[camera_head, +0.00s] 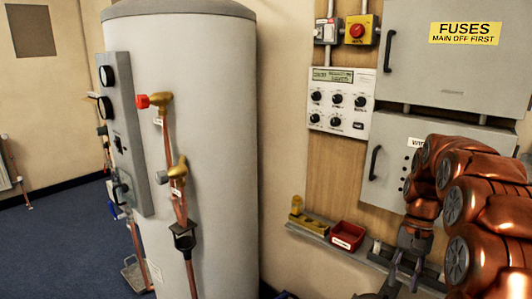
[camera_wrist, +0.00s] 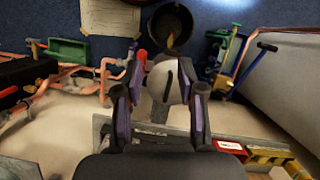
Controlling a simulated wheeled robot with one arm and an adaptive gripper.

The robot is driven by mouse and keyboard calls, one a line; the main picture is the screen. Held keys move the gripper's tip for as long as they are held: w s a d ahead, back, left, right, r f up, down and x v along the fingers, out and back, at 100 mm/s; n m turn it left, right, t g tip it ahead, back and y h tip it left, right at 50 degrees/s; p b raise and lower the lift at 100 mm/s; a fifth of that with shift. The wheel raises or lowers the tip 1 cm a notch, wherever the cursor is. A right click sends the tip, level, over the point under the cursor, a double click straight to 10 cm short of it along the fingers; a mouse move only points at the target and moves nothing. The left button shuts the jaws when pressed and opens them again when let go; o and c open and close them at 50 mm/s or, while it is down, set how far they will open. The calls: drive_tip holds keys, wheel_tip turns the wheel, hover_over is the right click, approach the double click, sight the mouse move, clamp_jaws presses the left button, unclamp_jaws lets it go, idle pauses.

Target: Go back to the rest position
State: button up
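My arm reaches in at the right of the head view, in front of the lower grey cabinet. My gripper (camera_head: 402,278) points down near the shelf at the bottom right. The wrist view also shows my gripper (camera_wrist: 160,88), with its two fingers apart and a clear gap between the tips. Nothing is seen held between them. The fingertips are partly cut off by the lower edge of the head view.
A tall grey tank (camera_head: 205,130) with copper pipes stands left of centre. A narrow shelf (camera_head: 318,238) holds a red bin (camera_head: 347,236). Cabinets (camera_head: 455,55) and a control panel (camera_head: 341,101) are on the wall. Blue floor (camera_head: 50,245) is open at left.

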drive_tip(key=s+a+r+n+h+p, duration=0.1)
drive_tip(key=s+a+r+p, duration=0.1)
drive_tip(key=s+a+r, duration=0.4)
drive_tip(key=s+a+r+n+p, duration=0.1)
drive_tip(key=s+a+n+p, duration=0.1)
drive_tip(key=s+a, duration=0.35)
drive_tip(key=s+a+n+t+h+p, duration=0.1)
drive_tip(key=s+a+n+p, duration=0.1)
drive_tip(key=s, duration=1.5)
drive_tip(key=shift+s+a+f+p, duration=0.25)
drive_tip(key=shift+s+a+p, duration=0.15)
drive_tip(key=shift+p, duration=0.5)
drive_tip(key=shift+a, duration=0.1)
